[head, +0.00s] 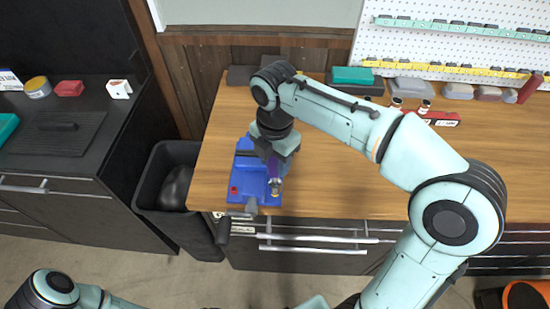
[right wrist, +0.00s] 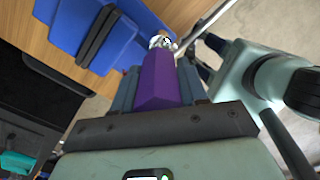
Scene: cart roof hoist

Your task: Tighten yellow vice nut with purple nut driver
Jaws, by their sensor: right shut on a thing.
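The blue vice (head: 245,188) sits at the front left corner of the wooden workbench. It also shows at the upper left of the right wrist view (right wrist: 62,28). My right gripper (head: 273,170) is over the right side of the vice, shut on the purple nut driver (head: 274,186). In the right wrist view the driver's purple body (right wrist: 158,80) points away from my jaws, its silver tip end at the vice's edge. I cannot clearly make out the yellow nut or whether the driver touches it. My left gripper is not in view.
A dark handle (head: 223,231) hangs in front of the bench (head: 330,190) edge. A black bin (head: 160,200) stands between the bench and the dark cabinet (head: 100,150) at left. Boxes and small tools line the bench's back under a pegboard (head: 460,50). The bench's middle is largely clear.

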